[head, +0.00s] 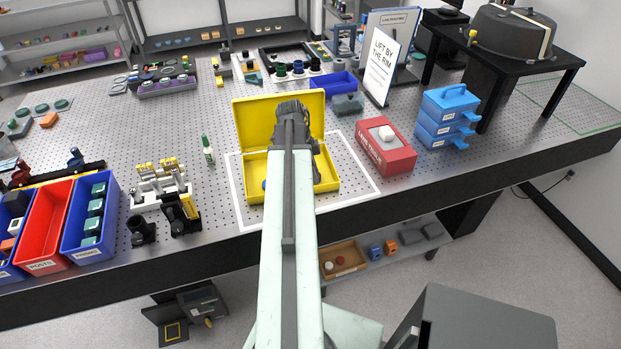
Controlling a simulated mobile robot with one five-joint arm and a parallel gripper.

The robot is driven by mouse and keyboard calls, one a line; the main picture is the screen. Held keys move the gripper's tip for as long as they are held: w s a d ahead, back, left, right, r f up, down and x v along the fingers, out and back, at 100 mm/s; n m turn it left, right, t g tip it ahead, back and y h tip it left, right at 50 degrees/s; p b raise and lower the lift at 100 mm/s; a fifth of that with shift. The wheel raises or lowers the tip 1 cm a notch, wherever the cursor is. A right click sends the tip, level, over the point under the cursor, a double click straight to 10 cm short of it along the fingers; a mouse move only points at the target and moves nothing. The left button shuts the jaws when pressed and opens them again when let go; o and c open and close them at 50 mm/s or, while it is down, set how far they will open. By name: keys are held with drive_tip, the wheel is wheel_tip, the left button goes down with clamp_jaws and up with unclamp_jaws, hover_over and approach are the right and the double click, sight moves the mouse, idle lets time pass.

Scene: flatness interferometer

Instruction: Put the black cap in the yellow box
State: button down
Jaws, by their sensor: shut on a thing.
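The open yellow box (328,184) sits on the perforated table inside a white outlined square. Its lid (254,122) stands up at the back. My arm reaches across the middle of the box. My gripper (293,112) is over the box, in front of the raised lid. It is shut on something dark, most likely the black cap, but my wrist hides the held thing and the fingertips. A small blue thing (264,184) shows inside the box at the left. My arm hides the middle of the box.
A green bottle (208,150) and optical mounts (160,183) stand left. Dark round parts (298,67) and a blue bin (341,84) lie behind the lid.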

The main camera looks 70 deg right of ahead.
drive_tip(key=shift+w+a+f, duration=0.1)
drive_tip(key=shift+w+f, duration=0.1)
drive_tip(key=shift+w, duration=0.05)
drive_tip(key=shift+f, duration=0.2)
drive_tip(key=c, duration=0.9)
unclamp_jaws()
drive_tip(key=shift+c, duration=0.2)
drive_tip(key=shift+r, duration=0.1)
drive_tip(key=p+v, duration=1.2)
drive_tip(key=shift+r, duration=0.2)
